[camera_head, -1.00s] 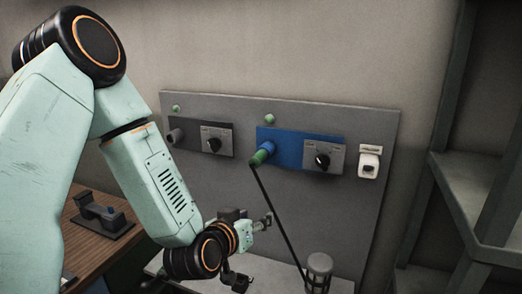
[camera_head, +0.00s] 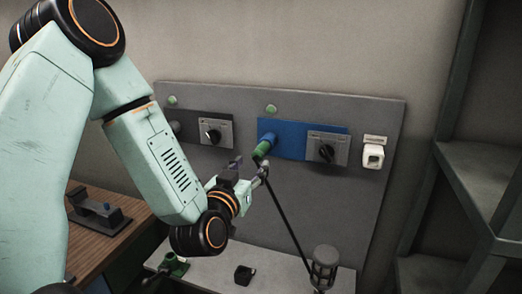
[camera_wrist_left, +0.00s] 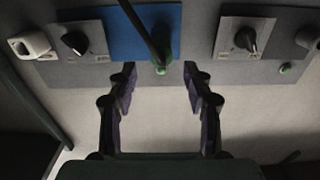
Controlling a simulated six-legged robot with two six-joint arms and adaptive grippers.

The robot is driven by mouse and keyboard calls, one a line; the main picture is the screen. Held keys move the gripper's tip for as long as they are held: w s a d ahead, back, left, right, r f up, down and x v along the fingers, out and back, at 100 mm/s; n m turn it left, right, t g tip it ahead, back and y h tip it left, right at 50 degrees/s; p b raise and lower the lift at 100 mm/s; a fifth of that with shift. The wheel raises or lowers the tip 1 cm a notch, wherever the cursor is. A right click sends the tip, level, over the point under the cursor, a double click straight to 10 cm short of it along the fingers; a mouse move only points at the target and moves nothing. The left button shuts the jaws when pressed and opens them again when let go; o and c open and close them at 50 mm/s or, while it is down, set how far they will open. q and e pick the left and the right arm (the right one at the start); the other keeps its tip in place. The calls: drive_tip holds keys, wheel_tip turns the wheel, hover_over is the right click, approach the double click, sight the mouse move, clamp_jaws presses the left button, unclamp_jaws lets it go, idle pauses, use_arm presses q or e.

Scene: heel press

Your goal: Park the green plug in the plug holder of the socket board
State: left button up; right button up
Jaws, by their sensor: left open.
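The green plug (camera_head: 262,149) sits in the blue socket panel (camera_head: 286,141) on the grey board, with a black cable hanging from it. It also shows in the left wrist view (camera_wrist_left: 163,60), beyond and between my fingertips, partly behind the cable. The white plug holder (camera_head: 373,156) is at the board's right side; it appears at the left of the wrist view (camera_wrist_left: 32,44) and looks empty. My left gripper (camera_head: 251,168) is open, just below and in front of the plug. Its fingers (camera_wrist_left: 160,72) show on both sides of the wrist view, apart from the plug.
Black rotary switches (camera_head: 326,151) sit beside the sockets. The cable runs down to a grey post (camera_head: 326,264) on the ledge. A small black block (camera_head: 244,274) and a green fitting (camera_head: 173,265) are on the ledge. Metal shelves (camera_head: 480,190) stand at the right.

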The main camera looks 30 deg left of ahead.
sight(261, 151)
use_arm(q)
drive_tip(key=shift+w+d, duration=0.1)
drive_tip(key=shift+w, duration=0.2)
drive_tip(key=w, duration=0.1)
drive_tip(key=w+a, duration=0.1)
drive_tip(key=w+b, duration=0.1)
drive_tip(key=shift+a+f, duration=0.2)
drive_tip(key=shift+a, duration=0.15)
drive_tip(key=x, duration=0.2)
drive_tip(key=b+x, duration=0.1)
drive_tip(key=shift+w+d+r, duration=0.2)
drive_tip(key=shift+w+d, duration=0.05)
drive_tip(key=shift+w, duration=0.25)
drive_tip(key=shift+w+a, duration=0.1)
drive_tip(key=shift+w, duration=0.2)
drive_tip(key=shift+w+a+f, duration=0.1)
drive_tip(key=shift+w+a, duration=0.3)
drive_tip(key=shift+d, duration=0.3)
drive_tip(key=shift+a, duration=0.15)
